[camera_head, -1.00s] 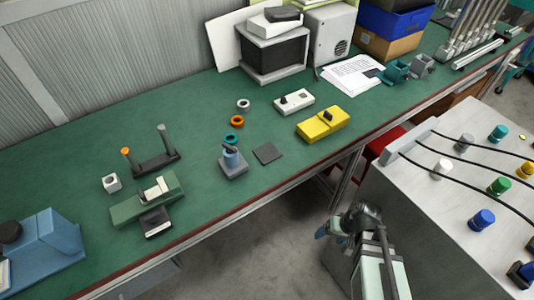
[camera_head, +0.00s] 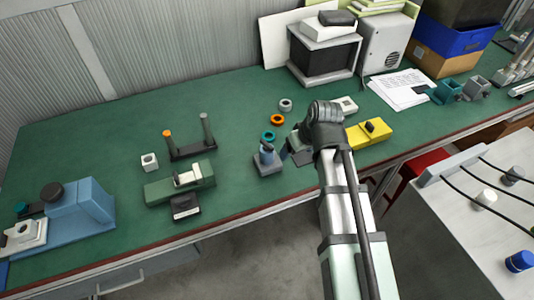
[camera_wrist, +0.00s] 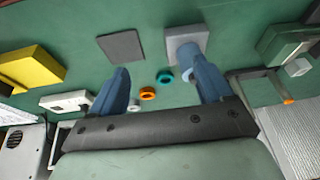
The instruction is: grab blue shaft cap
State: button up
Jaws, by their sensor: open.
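A blue cylindrical piece (camera_head: 266,155) with a dark top stands on a grey square base (camera_head: 268,169) on the green bench, just left of my gripper in the head view. A separate blue cap (camera_head: 520,261) is on the metal cabinet at the lower right. I cannot tell which is the shaft cap. My gripper (camera_head: 290,151) is over the bench, its tips partly hidden by the wrist. In the wrist view my gripper (camera_wrist: 160,67) is open, its two fingers apart with nothing held. The grey base (camera_wrist: 178,34) shows beyond the right finger there, which partly overlaps it.
Teal (camera_head: 268,136), orange (camera_head: 277,120) and grey (camera_head: 285,105) rings lie behind the base. A yellow block (camera_head: 371,133) is right of my arm. A green fixture (camera_head: 180,183) and two-post stand (camera_head: 190,150) are left.

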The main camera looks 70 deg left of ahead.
send_near(271, 146)
jog(key=shift+n, duration=0.3)
jog(key=x, duration=0.9)
jog(key=shift+s+x, duration=0.15)
jog(key=shift+x, duration=1.15)
jog(key=shift+s+x, duration=0.1)
jog(key=shift+x, duration=1.2)
jog(key=shift+c, duration=0.2)
jog(key=c, duration=1.2)
jog(key=shift+o, duration=0.2)
jog(key=shift+r, duration=0.1)
